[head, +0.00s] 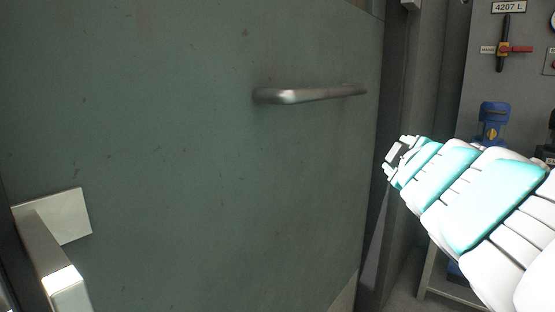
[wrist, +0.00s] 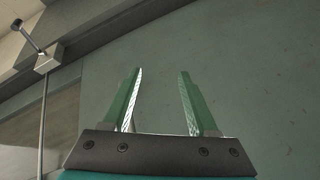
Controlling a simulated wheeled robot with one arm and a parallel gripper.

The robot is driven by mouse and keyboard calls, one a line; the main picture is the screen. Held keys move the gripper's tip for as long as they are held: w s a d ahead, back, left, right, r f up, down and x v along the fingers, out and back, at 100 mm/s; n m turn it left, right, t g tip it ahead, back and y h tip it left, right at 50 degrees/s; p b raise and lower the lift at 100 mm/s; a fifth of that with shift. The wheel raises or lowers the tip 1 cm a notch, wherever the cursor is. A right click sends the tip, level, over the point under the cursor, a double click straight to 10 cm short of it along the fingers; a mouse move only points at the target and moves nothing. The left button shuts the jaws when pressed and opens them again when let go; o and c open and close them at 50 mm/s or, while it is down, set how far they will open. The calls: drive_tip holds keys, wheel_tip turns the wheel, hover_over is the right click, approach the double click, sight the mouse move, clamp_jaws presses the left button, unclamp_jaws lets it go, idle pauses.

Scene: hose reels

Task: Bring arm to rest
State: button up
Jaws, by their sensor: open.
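My arm (head: 480,200), white and teal, reaches in from the right side of the head view. My gripper (head: 390,162) is at its far end, just right of the door's right edge, and small there. In the wrist view my gripper (wrist: 160,78) shows two green fingers standing apart with nothing between them. The grey-green door panel (wrist: 250,70) fills the background behind the fingers. I cannot tell the exact gap between the fingers and the door.
The large door (head: 180,150) fills the left and middle of the head view. It bears a metal bar handle (head: 310,94). A metal bracket (head: 55,240) stands out at lower left.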

drive_tip(key=s+d+f+m+g+h, duration=0.1)
drive_tip(key=s+d+f+m+g, duration=0.1)
drive_tip(key=f, duration=0.4)
drive_tip(key=s+d+f+m+g, duration=0.1)
drive_tip(key=s+f+m+g, duration=0.15)
drive_tip(key=f, duration=0.25)
drive_tip(key=s+a+f+m+g+y+p, duration=0.1)
drive_tip(key=s+a+f+m+g+p, duration=0.1)
drive_tip(key=s+f+g, duration=0.6)
drive_tip(key=s+a+f+m, duration=0.1)
drive_tip(key=s+f+m, duration=0.1)
drive_tip(key=s+f, duration=0.4)
wheel_tip(320, 180, down, 3)
drive_tip(key=shift+a+f+y, duration=0.1)
drive_tip(key=shift+a+y, duration=0.2)
drive_tip(key=shift+y, duration=0.1)
drive_tip(key=s+a+f+g, duration=0.1)
drive_tip(key=s+a, duration=0.1)
drive_tip(key=s, duration=0.2)
drive_tip(key=s+a+f+m+g+y, duration=0.1)
drive_tip(key=s+a+f+g, duration=0.1)
drive_tip(key=s, duration=0.2)
drive_tip(key=s+a+f+g+y+p, duration=0.1)
drive_tip(key=s+a+g, duration=0.1)
drive_tip(key=s+a, duration=0.1)
drive_tip(key=shift+s+f+m+g, duration=0.25)
drive_tip(key=shift+s+m, duration=0.1)
drive_tip(key=shift+s, duration=0.3)
